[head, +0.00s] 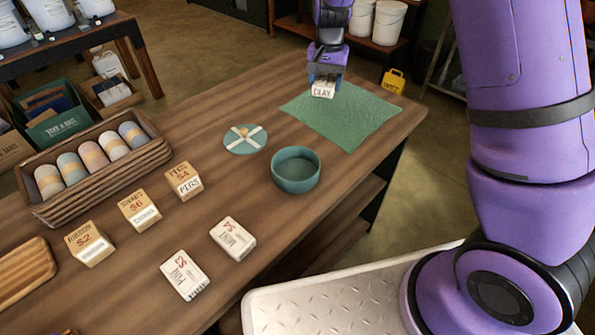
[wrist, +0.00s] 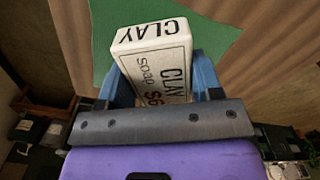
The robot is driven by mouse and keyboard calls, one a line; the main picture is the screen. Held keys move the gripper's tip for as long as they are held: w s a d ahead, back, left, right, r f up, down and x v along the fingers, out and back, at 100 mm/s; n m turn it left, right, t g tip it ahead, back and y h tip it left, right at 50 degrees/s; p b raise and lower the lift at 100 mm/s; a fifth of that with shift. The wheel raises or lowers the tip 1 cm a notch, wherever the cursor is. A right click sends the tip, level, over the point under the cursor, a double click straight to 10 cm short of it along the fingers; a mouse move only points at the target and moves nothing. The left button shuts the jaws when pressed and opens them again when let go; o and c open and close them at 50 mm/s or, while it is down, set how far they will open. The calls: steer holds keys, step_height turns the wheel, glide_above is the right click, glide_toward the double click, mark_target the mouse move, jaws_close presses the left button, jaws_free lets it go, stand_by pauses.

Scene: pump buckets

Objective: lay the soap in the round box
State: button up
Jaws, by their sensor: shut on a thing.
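The soap is a pale block with dark "CLAY" lettering (head: 323,89), at the far end of the table in the head view. My gripper (head: 325,80) is shut on it, over the green cloth. In the wrist view the soap (wrist: 155,60) sits between the blue fingers, its label reading "CLAY soap". A gap between the soap and the cloth cannot be judged clearly. The round box is an open teal bowl-like container (head: 295,184) near the table's right edge, nearer than the cloth. It looks empty. A round teal disc with a pale cross (head: 245,139) lies flat to its left.
The green cloth (head: 350,122) covers the table's far right corner. A wooden crate of several wrapped rolls (head: 60,206) stands at left. Bare table (head: 235,185) surrounds the round box.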

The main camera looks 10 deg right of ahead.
steer(key=s+a+f+m, duration=0.2)
steer(key=s+a+m, duration=0.1)
steer(key=s+a, duration=0.45)
steer(key=m, duration=0.2)
glide_toward(295, 174)
step_height(295, 174, down, 7)
steer(key=shift+f, duration=0.1)
steer(key=o, duration=0.8)
steer(key=shift+f, duration=0.1)
